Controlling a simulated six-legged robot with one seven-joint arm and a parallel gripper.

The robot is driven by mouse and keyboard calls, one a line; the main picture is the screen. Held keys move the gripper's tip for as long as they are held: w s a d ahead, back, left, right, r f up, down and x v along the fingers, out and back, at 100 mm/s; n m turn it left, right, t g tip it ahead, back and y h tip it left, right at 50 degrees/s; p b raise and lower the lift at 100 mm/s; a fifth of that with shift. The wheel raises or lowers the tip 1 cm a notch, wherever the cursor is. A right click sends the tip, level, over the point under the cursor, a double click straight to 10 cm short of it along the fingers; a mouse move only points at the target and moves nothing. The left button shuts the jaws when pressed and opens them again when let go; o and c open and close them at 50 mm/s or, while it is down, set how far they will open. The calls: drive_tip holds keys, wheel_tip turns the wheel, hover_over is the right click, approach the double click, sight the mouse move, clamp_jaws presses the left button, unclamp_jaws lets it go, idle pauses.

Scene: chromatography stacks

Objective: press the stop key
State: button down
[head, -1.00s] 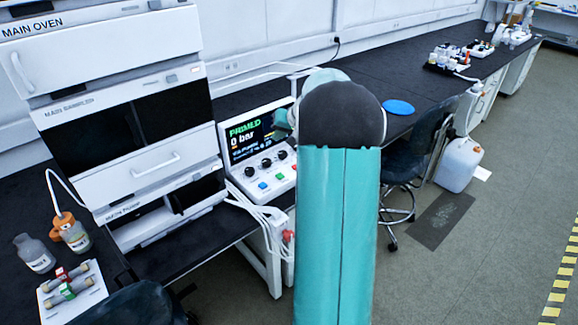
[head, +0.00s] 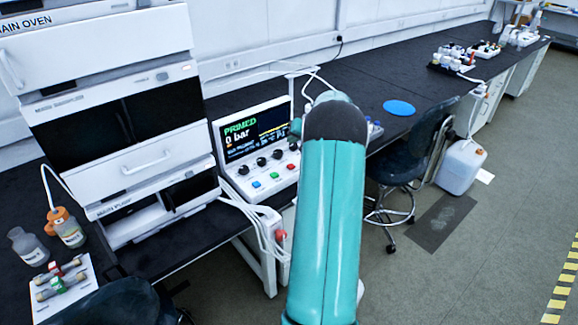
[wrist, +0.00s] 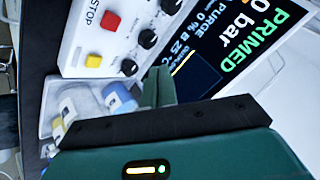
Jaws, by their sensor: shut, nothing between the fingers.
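The stop key is a red square key on the sloped front of a white control box (head: 228,172). It shows in the head view (head: 291,166) and, beside the printed word STOP, in the wrist view (wrist: 110,21). My gripper (wrist: 158,80) is shut and empty. In the wrist view its teal fingers lie over the lower right of the control box, near the screen edge and knobs, apart from the stop key. In the head view my arm hides most of the gripper. Blue (head: 257,185) and green (head: 274,175) keys sit left of the stop key.
Black knobs (head: 262,162) and a lit screen (head: 250,132) reading PRIMED, 0 bar, lie above the keys. A yellow key (wrist: 93,60) is near the stop key. A tray of bottles (wrist: 85,112) stands beside the box. The instrument stack (head: 130,130) rises on the left.

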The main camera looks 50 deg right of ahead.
sight(293, 167)
drive_tip(key=shift+f, duration=4.45)
drive_tip(key=shift+f, duration=0.15)
drive_tip(key=shift+f, duration=0.3)
drive_tip(key=shift+f, duration=0.5)
drive_tip(key=shift+r, duration=0.9)
drive_tip(key=shift+r, duration=2.55)
